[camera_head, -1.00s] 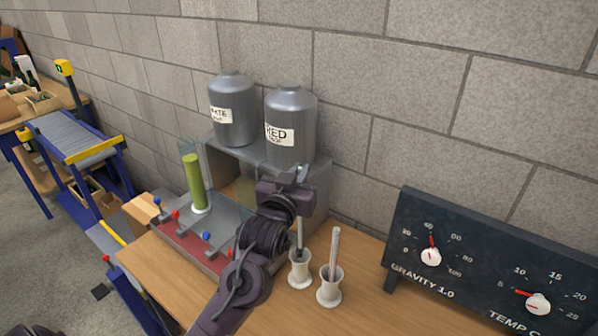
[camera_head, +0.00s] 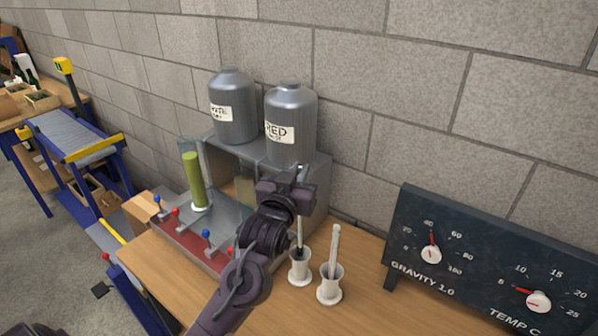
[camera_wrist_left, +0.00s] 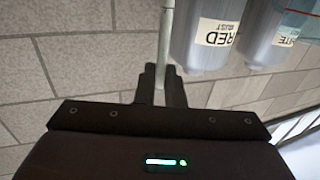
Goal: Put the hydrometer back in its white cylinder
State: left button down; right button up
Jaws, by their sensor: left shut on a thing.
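My left gripper (camera_head: 302,178) is shut on a slim, upright rod, the hydrometer (camera_head: 300,232). Its pale stem shows between the fingers in the left wrist view (camera_wrist_left: 165,40). Below the gripper, the hydrometer's lower end meets the mouth of the left white cylinder (camera_head: 300,270); how deep it sits inside is hidden. A second white cylinder (camera_head: 330,288) stands just to the right with a pale grey rod (camera_head: 335,250) standing in it. The left fingers also show in the left wrist view (camera_wrist_left: 161,85). My right gripper is not in view.
Behind the gripper is a grey filling stand (camera_head: 318,185) with two metal tanks (camera_head: 290,110), (camera_head: 232,120). A green-filled tube (camera_head: 194,178) stands left. A dark gauge panel (camera_head: 480,265) stands right. The wooden bench (camera_head: 270,318) is clear in front of the cylinders.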

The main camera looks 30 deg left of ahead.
pick_arm(q)
jog(key=shift+f+b, duration=0.7)
jog(key=shift+f, duration=0.55)
jog(key=shift+f+b, duration=1.5)
jog(key=shift+f, duration=1)
jog(key=c, duration=1.5)
grip_release()
jog(key=shift+o, duration=0.2)
jog(key=shift+s, duration=0.1)
jog(key=s+d+b, duration=0.1)
jog(key=s+b, duration=0.1)
jog(key=s, duration=0.5)
jog(key=shift+s+d, duration=0.15)
jog(key=shift+s, duration=0.15)
